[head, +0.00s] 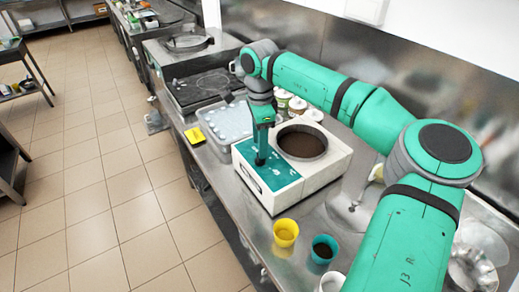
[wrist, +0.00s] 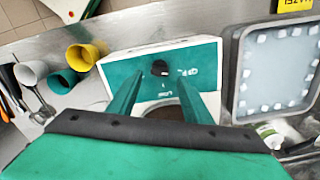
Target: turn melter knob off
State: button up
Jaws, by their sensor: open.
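The melter (head: 318,172) is a white box with a teal front panel and a round pot of dark brown contents. It also shows in the wrist view (wrist: 118,66). Its black knob (wrist: 160,68) sits on the teal panel, with a small pale mark on it. My gripper (head: 262,150) points down over the panel. In the wrist view my gripper (wrist: 162,82) is open and empty, with one teal finger on each side of the knob's line. The knob appears just beyond the fingertips; I cannot tell whether they touch it. In the head view the gripper largely hides the knob.
A yellow cup (head: 285,232), a teal cup (head: 323,249) and a white cup (head: 331,283) stand in front of the melter. A grey tray (head: 222,134) with pale pieces lies to its left, beside a yellow label (head: 195,135). Several jars (head: 297,105) stand behind.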

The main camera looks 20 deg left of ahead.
notch_tip(320, 180, up, 7)
dwell(0.3)
dwell(0.5)
